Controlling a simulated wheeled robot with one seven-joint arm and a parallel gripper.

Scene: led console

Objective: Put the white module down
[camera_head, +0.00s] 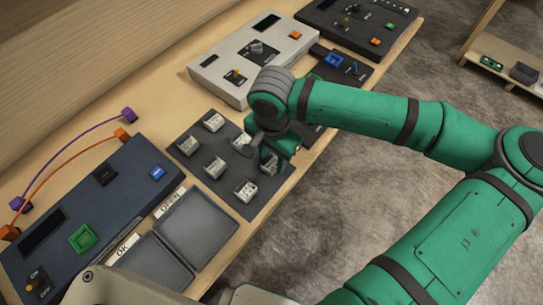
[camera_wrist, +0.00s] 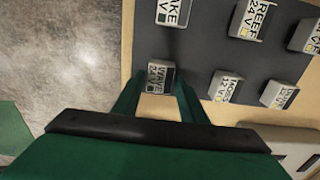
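A small white module (camera_wrist: 158,77) with a printed label that includes "24 V" sits between my fingertips. My gripper (camera_wrist: 160,88) appears shut on it, one finger against each side. In the head view the module (camera_head: 268,164) shows partly under my gripper (camera_head: 274,150), near the right edge of the dark mat (camera_head: 262,198). I cannot tell whether its base touches the mat. Several similar labelled modules stand apart on the mat, such as one module (camera_head: 245,190) nearer the front and another (camera_wrist: 226,86) beside mine in the wrist view.
Two grey trays lie left of the mat, one labelled OPEN (camera_head: 196,228) and one labelled OK (camera_head: 150,264). A dark blue console (camera_head: 120,190) with cables is at left. A white console (camera_head: 285,50) and a black console (camera_head: 365,20) stand behind. The bench edge is at right.

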